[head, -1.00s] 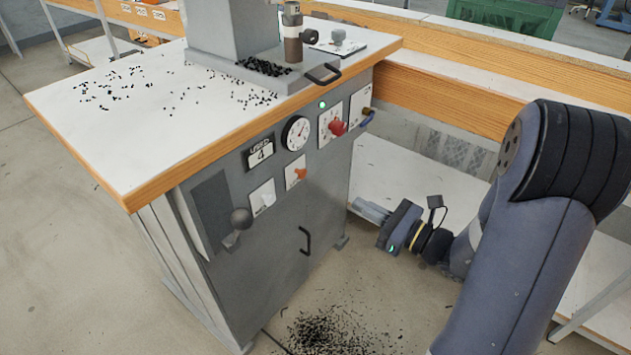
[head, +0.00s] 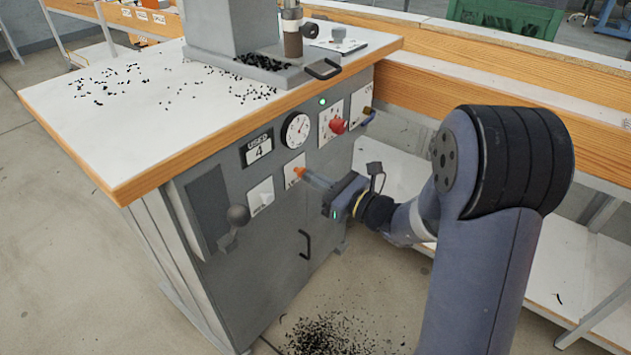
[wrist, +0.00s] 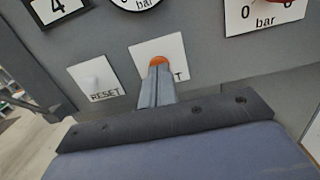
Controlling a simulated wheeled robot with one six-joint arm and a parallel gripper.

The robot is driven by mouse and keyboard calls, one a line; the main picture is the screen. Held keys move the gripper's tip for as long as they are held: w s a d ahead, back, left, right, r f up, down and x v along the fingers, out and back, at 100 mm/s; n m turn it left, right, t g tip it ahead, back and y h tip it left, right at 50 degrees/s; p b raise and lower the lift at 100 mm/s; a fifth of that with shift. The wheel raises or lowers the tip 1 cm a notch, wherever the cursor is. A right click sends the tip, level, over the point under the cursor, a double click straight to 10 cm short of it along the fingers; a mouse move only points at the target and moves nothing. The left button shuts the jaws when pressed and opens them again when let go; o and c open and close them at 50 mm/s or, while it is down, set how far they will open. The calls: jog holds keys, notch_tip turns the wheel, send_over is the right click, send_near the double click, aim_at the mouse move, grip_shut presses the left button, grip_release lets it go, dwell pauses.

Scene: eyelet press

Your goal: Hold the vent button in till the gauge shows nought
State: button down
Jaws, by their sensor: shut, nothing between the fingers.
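The orange vent button (head: 299,171) sits on a white plate on the press's grey front; it also shows in the wrist view (wrist: 166,63), its label hidden but for a T. My gripper (head: 306,176) is shut and empty, fingertips at the button in both views (wrist: 160,68). They cover its lower part; I cannot tell whether it is pushed in. The round gauge (head: 296,131) is above the button. Its needle is too small to read surely.
A white RESET switch (head: 260,195) is left of the button, below a counter (head: 258,149) showing 4. A red knob (head: 338,125) is to the right.

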aim_at(299, 171)
jog(key=shift+x, duration=1.05)
jog(key=shift+a+r, duration=0.15)
jog(key=shift+r, duration=0.05)
dwell(2.1)
